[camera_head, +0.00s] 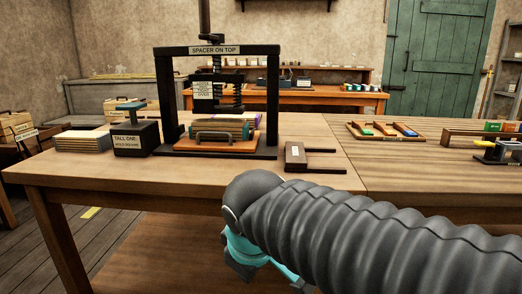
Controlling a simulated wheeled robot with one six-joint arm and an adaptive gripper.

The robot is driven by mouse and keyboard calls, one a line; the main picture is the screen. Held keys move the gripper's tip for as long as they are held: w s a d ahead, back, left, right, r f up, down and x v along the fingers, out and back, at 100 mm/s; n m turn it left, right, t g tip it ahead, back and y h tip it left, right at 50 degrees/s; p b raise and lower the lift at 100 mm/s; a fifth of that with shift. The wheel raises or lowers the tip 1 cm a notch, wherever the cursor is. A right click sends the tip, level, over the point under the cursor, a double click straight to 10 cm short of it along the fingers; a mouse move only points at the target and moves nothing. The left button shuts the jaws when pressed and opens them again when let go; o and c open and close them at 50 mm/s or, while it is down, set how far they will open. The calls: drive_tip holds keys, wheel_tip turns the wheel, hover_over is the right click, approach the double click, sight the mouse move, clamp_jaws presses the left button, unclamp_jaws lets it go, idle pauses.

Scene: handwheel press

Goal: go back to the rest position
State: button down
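My arm, in a grey ribbed sleeve, crosses the lower right of the head view and ends in a rounded grey joint with teal parts below it, in front of the table's front edge. I cannot make out my gripper's fingers. The handwheel press (274,101) stands on the wooden table (200,173), its black frame labelled "SPACER ON TOP". Inside it, a stack of coloured pieces (232,129) lies on an orange-brown board (215,147). The press's wheel is out of the picture at the top.
A black block labelled "TALL ONE" (136,138) and a pile of flat sheets (83,141) stand left of the press. A dark forked tool (296,156) lies right of it. A tray with coloured pieces (385,130) is farther right. The tabletop's right front has bare room.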

drive_tip(key=s+d+f+m, duration=0.2)
drive_tip(key=d+m, duration=0.1)
drive_tip(key=d, duration=0.3)
drive_tip(key=s+d+f+m, duration=0.2)
drive_tip(key=s+d+m, duration=0.1)
drive_tip(key=d, duration=0.3)
drive_tip(key=s+d+f+m+h, duration=0.1)
drive_tip(key=s+d+f+m, duration=0.1)
drive_tip(key=d+m, duration=0.3)
drive_tip(key=shift+s+d+t, duration=0.4)
drive_tip(key=shift+s+d, duration=0.2)
